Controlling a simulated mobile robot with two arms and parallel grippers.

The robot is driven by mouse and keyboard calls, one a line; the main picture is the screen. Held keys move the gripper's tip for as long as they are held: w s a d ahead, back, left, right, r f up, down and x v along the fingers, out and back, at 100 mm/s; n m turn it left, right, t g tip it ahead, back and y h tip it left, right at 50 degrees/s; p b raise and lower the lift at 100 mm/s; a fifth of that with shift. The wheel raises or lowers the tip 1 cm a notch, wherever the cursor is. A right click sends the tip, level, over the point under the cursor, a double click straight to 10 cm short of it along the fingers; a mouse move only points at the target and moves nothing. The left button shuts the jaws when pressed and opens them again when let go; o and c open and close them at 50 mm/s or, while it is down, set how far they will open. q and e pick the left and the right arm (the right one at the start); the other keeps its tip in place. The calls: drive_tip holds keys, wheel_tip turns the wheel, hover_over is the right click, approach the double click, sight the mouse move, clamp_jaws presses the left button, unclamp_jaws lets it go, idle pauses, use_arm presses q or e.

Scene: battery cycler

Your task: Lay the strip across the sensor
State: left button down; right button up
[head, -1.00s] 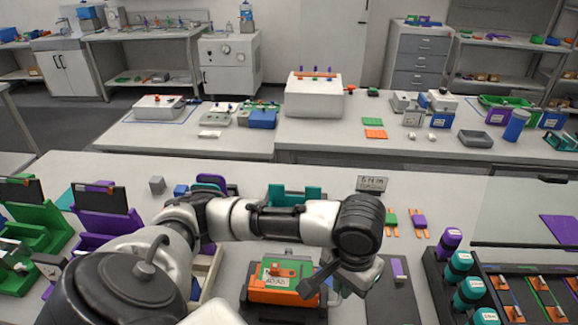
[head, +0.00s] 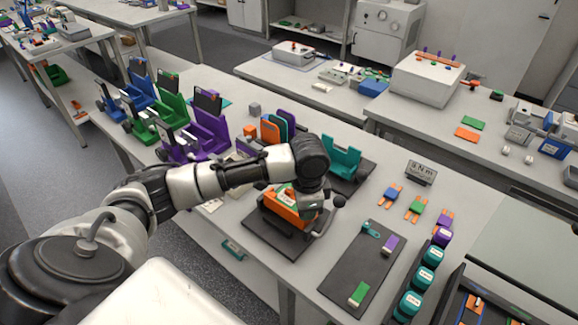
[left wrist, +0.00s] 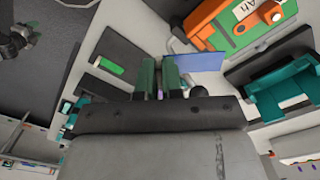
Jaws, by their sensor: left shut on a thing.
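My left gripper (head: 338,215) is beside the orange device (head: 284,212) with a green top, low over the table. In the left wrist view its teal fingers (left wrist: 161,75) are close together, shut on a thin piece. A dark board (head: 335,282) right of the gripper carries a green block (head: 358,293), a purple block (head: 389,245) and a small teal piece (head: 371,229). I cannot tell for certain which part is the sensor. My right gripper is out of view.
A teal cradle (head: 343,157) stands behind the orange device. Purple holders (head: 205,130) stand to the left. Small clips (head: 415,208) and teal bottles (head: 428,268) are to the right.

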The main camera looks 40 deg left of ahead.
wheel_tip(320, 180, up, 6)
drive_tip(key=p, duration=0.5)
use_arm(q)
drive_tip(key=w+a+m, duration=0.2)
drive_tip(key=m, duration=0.1)
drive_tip(key=w+a+m, duration=0.1)
drive_tip(key=a+m, duration=0.2)
drive_tip(key=w+a+f+m, duration=0.1)
drive_tip(key=w+a+m, duration=0.1)
drive_tip(key=a+m, duration=0.1)
drive_tip(key=shift+w+a+b, duration=0.25)
drive_tip(key=shift+w+b, duration=0.05)
drive_tip(key=shift+b, duration=0.1)
wheel_tip(320, 180, down, 5)
drive_tip(key=b, duration=0.5)
drive_tip(key=shift+r, duration=0.1)
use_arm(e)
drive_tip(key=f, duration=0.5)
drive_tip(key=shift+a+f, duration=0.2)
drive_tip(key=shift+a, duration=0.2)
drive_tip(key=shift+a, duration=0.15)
use_arm(q)
drive_tip(key=shift+r, duration=0.1)
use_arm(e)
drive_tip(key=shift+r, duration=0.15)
use_arm(q)
drive_tip(key=shift+p, duration=0.5)
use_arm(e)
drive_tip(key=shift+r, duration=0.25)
